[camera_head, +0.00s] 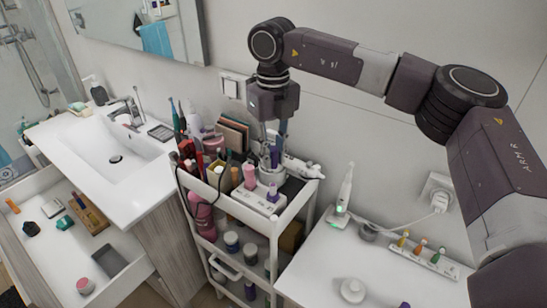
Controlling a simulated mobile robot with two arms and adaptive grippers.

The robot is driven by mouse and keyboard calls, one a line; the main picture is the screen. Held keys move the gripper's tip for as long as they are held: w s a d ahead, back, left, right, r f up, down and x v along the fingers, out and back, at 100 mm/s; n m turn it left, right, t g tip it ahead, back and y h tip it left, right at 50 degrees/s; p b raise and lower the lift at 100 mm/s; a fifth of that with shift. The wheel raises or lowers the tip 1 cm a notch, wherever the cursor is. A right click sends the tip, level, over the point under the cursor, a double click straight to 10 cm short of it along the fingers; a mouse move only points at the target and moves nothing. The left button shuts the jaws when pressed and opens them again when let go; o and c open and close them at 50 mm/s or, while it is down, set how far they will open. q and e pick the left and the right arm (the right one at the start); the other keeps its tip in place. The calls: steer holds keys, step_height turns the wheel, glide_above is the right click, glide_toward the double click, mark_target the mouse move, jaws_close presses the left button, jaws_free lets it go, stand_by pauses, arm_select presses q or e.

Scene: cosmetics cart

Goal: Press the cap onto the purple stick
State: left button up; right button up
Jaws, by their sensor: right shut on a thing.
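My right gripper (274,148) points down over the back of the cosmetics cart. It is shut on a small purple-blue piece, which looks like the cap (282,128); the fingers partly hide it. A short purple stick (272,191) stands upright in a white holder (254,202) at the front right of the cart's top. The gripper is above and behind this stick, and the held piece is apart from it. My left gripper is not in view.
The cart top (296,188) is crowded with bottles, brushes and a pink tube (249,176). A sink (118,162) and an open drawer (122,262) lie left. At right, a white counter (325,262) carries an electric toothbrush (345,190) and a rack of small colored items (425,259).

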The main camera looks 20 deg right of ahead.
mark_target(274, 184)
steer(key=shift+f+b, duration=0.4)
steer(key=shift+f, duration=0.4)
steer(key=shift+f+b, duration=0.45)
steer(key=shift+f, duration=0.35)
steer(key=shift+f+b, duration=0.4)
steer(key=shift+f, duration=0.35)
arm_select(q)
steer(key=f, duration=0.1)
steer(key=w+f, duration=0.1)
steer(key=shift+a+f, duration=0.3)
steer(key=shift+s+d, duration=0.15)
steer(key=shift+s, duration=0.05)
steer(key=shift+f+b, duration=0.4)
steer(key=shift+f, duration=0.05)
arm_select(e)
steer(key=shift+f, duration=0.35)
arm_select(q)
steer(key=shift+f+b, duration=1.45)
arm_select(e)
steer(key=shift+f, duration=1.9)
steer(key=o, duration=0.8)
